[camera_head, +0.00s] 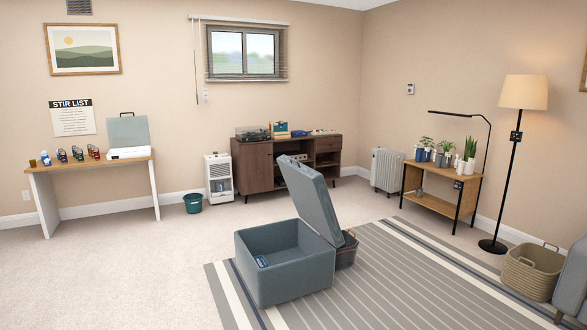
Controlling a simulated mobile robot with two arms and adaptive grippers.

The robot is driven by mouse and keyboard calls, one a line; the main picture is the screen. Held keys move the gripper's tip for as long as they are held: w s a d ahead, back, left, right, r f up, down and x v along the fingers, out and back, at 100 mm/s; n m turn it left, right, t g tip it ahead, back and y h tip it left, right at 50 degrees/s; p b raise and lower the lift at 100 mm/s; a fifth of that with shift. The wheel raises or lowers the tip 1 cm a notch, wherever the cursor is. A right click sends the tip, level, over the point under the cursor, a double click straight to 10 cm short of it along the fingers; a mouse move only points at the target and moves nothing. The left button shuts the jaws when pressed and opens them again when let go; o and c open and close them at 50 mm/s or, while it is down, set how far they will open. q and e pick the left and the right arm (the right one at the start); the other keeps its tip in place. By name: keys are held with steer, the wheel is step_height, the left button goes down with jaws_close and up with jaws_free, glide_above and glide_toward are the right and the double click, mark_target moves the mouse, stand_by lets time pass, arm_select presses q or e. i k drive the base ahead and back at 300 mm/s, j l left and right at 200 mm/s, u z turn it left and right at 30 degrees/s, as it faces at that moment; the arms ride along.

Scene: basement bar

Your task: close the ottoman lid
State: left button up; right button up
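The ottoman (283,278) is a blue-grey box on the floor near the middle of the camera_head view, partly on the striped rug. Its lid (312,202) stands open, hinged at the right side and leaning a little back to the left at its top. The inside is visible, with a small blue and white item (262,261) at the left inner wall. Neither of my grippers shows in this view.
A dark basket (347,250) stands right behind the lid. The striped rug (400,285) is clear to the right. A woven basket (532,270) and floor lamp (514,160) stand at right. Carpet (120,280) is free at left.

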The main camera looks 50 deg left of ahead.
mark_target(307, 187)
steer(key=u, duration=1.5)
steer(key=i+j+u, duration=0.25)
steer(key=i, duration=0.2)
steer(key=i+j+u, duration=0.25)
steer(key=i, duration=0.25)
steer(key=i+j+u, duration=0.25)
steer(key=i, duration=0.25)
steer(key=l, duration=0.1)
